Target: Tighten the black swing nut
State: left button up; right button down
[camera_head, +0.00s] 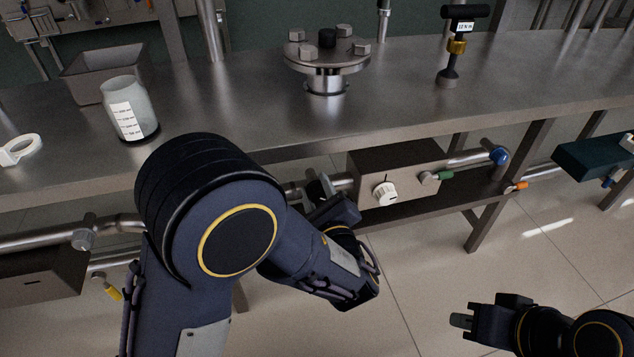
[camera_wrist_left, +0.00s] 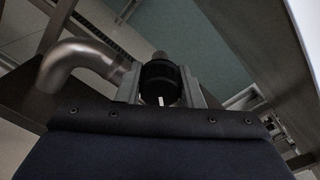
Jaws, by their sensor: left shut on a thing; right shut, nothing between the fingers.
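The black swing nut (camera_wrist_left: 159,78) shows in the left wrist view, a dark round piece with a small white mark, between the two grey fingers of my left gripper (camera_wrist_left: 161,92). The fingers are shut on it. My right gripper (camera_head: 463,321) is shut and empty at the lower right, away from the bench, over the floor.
The steel bench (camera_head: 230,105) carries a flanged disc with bolts (camera_head: 326,58), a torque tool (camera_head: 449,60), a bottle (camera_head: 128,108), an open metal bin (camera_head: 105,72) and a white ring (camera_head: 20,149). Below it, a grey box (camera_head: 415,170) with a white knob (camera_head: 384,194) adjoins the pipes.

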pick_arm(q)
jog(key=m+p, duration=0.4)
jog(key=m, duration=0.1)
jog(key=shift+r+m+p, duration=0.1)
jog(key=shift+m+p, duration=0.25)
jog(key=shift+m, duration=0.05)
jog(key=m+p, duration=0.2)
jog(key=m, duration=0.1)
jog(key=shift+p, duration=0.35)
jog(key=shift+f+m+p, duration=0.2)
jog(key=shift+m+p, duration=0.5)
jog(key=shift+m, duration=0.2)
jog(key=o, duration=1)
jog(key=shift+c, duration=0.2)
jog(key=p+v, duration=0.1)
jog(key=v, duration=0.7)
